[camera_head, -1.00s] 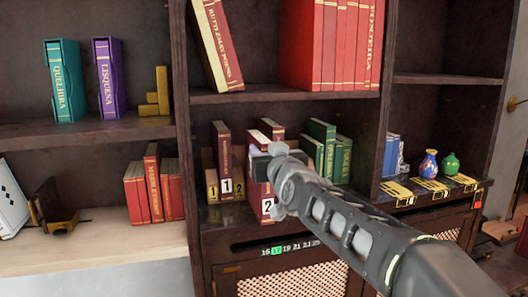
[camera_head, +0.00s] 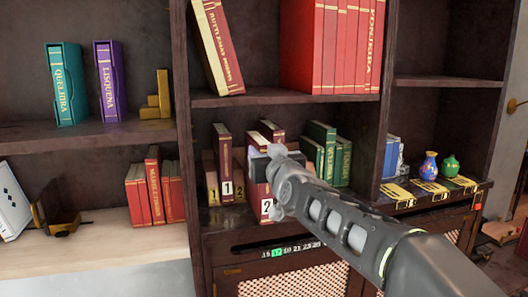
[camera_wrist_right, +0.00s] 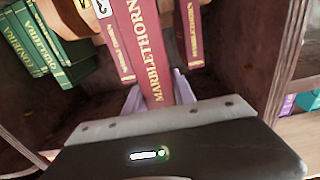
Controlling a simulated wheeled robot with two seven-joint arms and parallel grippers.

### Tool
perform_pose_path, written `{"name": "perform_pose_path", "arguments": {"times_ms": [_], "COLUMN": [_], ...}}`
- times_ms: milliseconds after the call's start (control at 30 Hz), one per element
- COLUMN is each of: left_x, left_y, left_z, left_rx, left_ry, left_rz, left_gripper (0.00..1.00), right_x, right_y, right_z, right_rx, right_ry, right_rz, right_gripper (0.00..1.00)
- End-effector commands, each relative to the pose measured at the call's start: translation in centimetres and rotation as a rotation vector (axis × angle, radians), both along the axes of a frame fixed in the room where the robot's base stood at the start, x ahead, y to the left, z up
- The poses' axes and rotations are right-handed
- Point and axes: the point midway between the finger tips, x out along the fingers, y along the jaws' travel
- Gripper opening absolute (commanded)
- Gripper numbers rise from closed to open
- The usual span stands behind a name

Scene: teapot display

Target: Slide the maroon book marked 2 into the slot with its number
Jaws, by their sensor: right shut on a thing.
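The maroon book marked 2 (camera_head: 266,208) stands upright on the middle shelf section, its white number label facing me. My right gripper (camera_head: 264,166) is shut on it from the front. In the right wrist view, the right gripper's fingers (camera_wrist_right: 158,90) flank a maroon spine lettered MARBLETHORN (camera_wrist_right: 147,60). A wooden slot holder (camera_head: 212,188) with 1 and 2 marks stands just left of the held book. A maroon book marked 1 (camera_head: 225,150) stands at this holder. The held book and gripper hide part of the holder's right side. My left gripper is not in view.
Green books (camera_head: 340,160) stand close on the right of the held book. Red books (camera_head: 155,190) stand on the left shelf. Vases (camera_head: 430,165) stand at the right. An upper shelf board (camera_head: 285,96) runs above my gripper.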

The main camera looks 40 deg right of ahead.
Motion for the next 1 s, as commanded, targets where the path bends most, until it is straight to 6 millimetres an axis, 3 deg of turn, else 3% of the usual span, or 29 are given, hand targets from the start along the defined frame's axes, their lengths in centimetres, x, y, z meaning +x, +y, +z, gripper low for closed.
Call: {"name": "perform_pose_path", "arguments": {"times_ms": [1000], "left_x": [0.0], "left_y": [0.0], "left_z": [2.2], "left_rx": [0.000], "left_ry": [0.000], "left_rz": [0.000], "left_gripper": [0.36], "right_x": [2.2], "right_y": [-0.7], "right_z": [0.2], "right_rx": [0.000], "right_ry": [-0.001], "right_rz": [0.001], "right_gripper": [0.00]}}
